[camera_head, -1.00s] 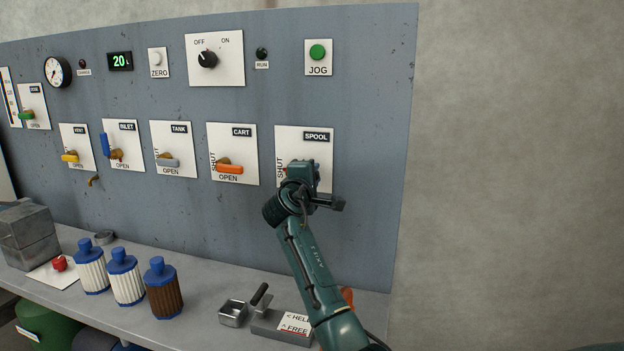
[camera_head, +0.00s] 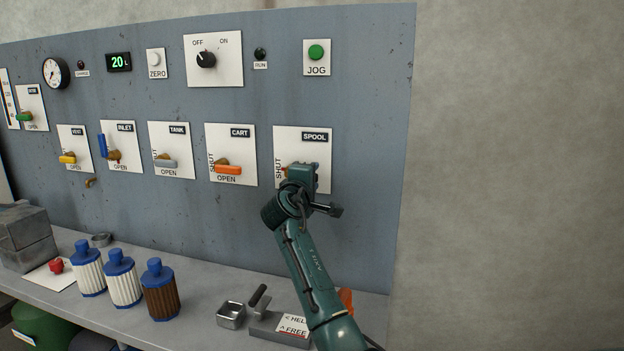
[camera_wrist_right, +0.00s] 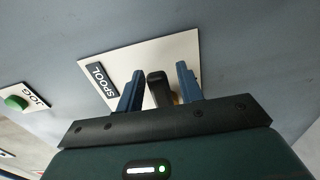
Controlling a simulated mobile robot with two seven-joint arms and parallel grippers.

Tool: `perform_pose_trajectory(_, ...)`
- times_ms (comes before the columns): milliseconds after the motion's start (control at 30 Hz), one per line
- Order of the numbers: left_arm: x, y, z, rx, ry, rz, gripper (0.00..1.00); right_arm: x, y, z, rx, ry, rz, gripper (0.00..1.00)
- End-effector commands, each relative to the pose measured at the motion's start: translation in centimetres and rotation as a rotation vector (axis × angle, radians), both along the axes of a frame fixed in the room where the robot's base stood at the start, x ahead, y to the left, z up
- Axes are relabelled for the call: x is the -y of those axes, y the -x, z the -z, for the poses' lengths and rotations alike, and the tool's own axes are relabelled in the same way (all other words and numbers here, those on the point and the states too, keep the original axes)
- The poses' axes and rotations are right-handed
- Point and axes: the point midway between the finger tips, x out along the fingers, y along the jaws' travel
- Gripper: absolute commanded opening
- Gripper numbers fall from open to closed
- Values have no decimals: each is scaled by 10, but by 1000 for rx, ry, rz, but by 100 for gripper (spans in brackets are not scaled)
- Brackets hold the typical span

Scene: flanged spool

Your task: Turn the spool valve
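The spool valve's white plate (camera_head: 319,145), labelled SPOOL and SHUT, is at the right end of the panel in the head view. My right gripper (camera_head: 302,172) is up against this plate and hides most of the valve handle; only a little brass and orange shows at its left. In the right wrist view, the two blue fingers of my right gripper (camera_wrist_right: 160,88) stand apart. A dark valve handle (camera_wrist_right: 157,87) sits between them, with visible gaps on both sides and a bit of brass behind it. My left gripper is not in view.
The cart valve's orange handle (camera_head: 228,170) is just left of the spool plate. The green JOG button (camera_head: 316,52) is above it. On the shelf below are a small metal tray (camera_head: 231,316), a clamp-like block (camera_head: 262,322) and several capped filters (camera_head: 160,290).

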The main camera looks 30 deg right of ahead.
Motion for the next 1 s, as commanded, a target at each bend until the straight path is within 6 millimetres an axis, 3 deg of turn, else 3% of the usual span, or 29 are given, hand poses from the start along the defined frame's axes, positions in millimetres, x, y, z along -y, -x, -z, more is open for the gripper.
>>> perform_pose_trajectory(433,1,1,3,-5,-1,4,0,-10,7,0,-1,3,-2,42)
perform_pose_trajectory(800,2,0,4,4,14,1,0,-70,58,1,1,1,-4,42)
perform_pose_trajectory(1000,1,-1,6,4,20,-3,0,-93,78,0,0,1,-2,42)
